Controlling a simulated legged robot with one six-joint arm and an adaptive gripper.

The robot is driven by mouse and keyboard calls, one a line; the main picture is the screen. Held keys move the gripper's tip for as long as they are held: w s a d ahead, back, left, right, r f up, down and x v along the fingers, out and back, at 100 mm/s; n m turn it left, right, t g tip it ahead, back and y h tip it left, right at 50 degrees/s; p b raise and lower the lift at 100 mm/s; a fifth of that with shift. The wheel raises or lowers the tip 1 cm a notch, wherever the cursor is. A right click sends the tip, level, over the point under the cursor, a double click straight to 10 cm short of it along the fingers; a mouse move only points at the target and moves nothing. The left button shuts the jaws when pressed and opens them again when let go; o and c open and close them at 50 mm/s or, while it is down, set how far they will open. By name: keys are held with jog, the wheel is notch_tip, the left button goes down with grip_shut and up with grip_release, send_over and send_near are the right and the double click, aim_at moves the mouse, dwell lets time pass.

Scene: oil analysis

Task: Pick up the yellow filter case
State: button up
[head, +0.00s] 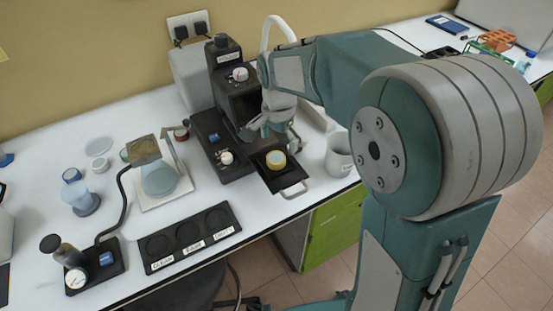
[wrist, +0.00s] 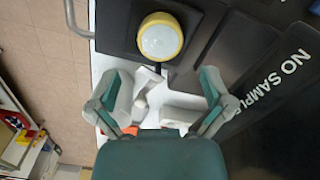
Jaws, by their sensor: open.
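The yellow filter case (head: 276,160) is a small round piece with a yellow rim and a pale top. It sits on the black pulled-out tray (head: 285,180) of the dark machine. In the wrist view the yellow filter case (wrist: 160,37) lies at the top middle, beyond my fingertips. My gripper (head: 270,128) is beside the machine, above and behind the case in the head view. In the wrist view my gripper (wrist: 160,88) has its fingers spread wide, with nothing between them. The case is apart from the fingers.
The dark machine (head: 236,100) stands close to my gripper. A white mug (head: 339,156) is right of the tray. A black labelled three-place holder (head: 190,237) lies at the front left. A flask (head: 158,179) stands on a white plate. Bare white table shows at left.

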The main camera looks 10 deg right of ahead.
aim_at(276, 158)
jog(key=f, duration=0.2)
jog(key=a+f, duration=0.1)
jog(key=f, duration=0.1)
jog(key=shift+s, duration=0.25)
jog(key=shift+f, duration=0.5)
jog(key=shift+d, duration=0.15)
jog(key=c, duration=0.9)
